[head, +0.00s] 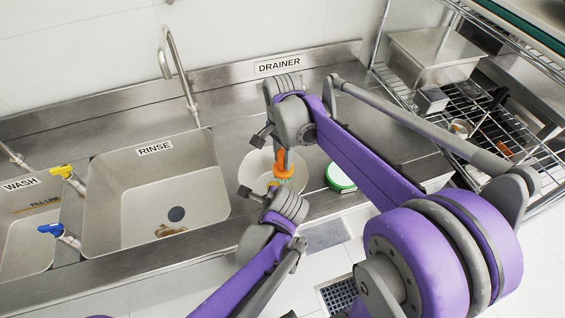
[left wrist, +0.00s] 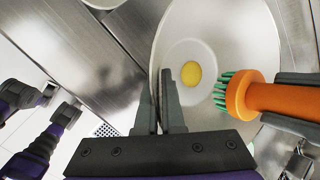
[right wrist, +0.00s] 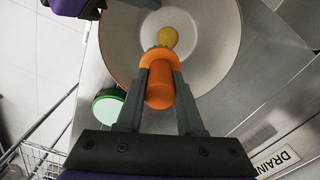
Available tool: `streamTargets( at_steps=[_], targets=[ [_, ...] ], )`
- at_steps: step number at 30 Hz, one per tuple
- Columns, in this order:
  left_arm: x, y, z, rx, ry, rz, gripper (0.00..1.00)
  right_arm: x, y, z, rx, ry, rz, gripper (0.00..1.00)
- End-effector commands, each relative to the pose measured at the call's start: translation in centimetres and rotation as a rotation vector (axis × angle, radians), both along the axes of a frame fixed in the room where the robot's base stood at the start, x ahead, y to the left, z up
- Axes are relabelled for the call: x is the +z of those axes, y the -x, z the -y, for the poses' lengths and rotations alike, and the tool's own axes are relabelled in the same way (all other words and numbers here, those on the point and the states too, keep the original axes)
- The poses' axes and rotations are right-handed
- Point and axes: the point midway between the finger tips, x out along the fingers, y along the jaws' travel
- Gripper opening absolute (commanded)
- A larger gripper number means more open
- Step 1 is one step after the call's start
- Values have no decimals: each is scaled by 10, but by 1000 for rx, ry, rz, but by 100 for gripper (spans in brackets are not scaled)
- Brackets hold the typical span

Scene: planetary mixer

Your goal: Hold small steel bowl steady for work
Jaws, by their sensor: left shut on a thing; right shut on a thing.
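The small steel bowl (head: 255,166) stands upright on the drainer, and its pale inside fills much of the left wrist view (left wrist: 228,30). A round yellow patch (left wrist: 191,74) lies on its bottom. My left gripper (left wrist: 163,92) is shut on the near rim, with the bowl wall between its fingers. My right gripper (right wrist: 162,75) is shut on an orange brush (right wrist: 159,85) with green bristles (left wrist: 222,90). The brush is over the bowl's inside; I cannot tell whether the bristles touch it. The right arm hides part of the bowl in the head view.
A round green and white item (head: 340,177) stands right of the bowl. The rinse sink (head: 150,195) is to the left, with a tall faucet (head: 180,70) behind. A wire rack (head: 520,135) with a metal container (head: 432,55) stands at the right.

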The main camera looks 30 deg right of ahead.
Motion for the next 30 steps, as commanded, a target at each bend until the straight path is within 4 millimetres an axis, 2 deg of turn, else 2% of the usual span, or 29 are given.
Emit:
streamTargets(
  at_steps=[10, 30],
  targets=[
    [0, 0, 0, -1, 1, 0, 0, 26, 0, 0, 0, 0, 0, 0],
    [0, 0, 0, -1, 1, 0, 0, 25, 1, 0, 0, 0, 0, 0]
  ],
)
